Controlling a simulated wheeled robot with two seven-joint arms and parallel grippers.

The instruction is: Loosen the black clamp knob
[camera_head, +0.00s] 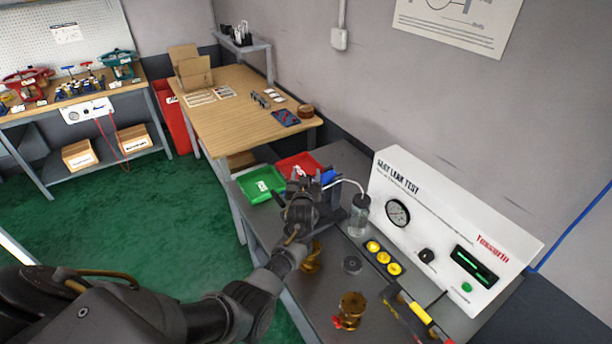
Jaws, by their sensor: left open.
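My left arm reaches in from the lower left to the grey test bench (318,310). My left gripper (308,184) is open at a dark fixture (336,213) near the bench's far end, in front of a blue part (328,177). The gripper and wrist hide much of this fixture. I cannot make out a clamp knob there or tell whether the jaws touch one. A round black knob (426,256) shows on the white leak test panel (455,215), and a dark round disc (352,265) lies on the bench, apart from the gripper. My right gripper is not in view.
Green (261,185) and red (297,166) trays sit beyond the gripper. A clear jar (359,215) with a white tube stands to its right. Brass valves (349,311), yellow round parts (384,257) and a yellow-black tool (408,312) occupy the bench's near part. A wooden table (235,120) stands behind.

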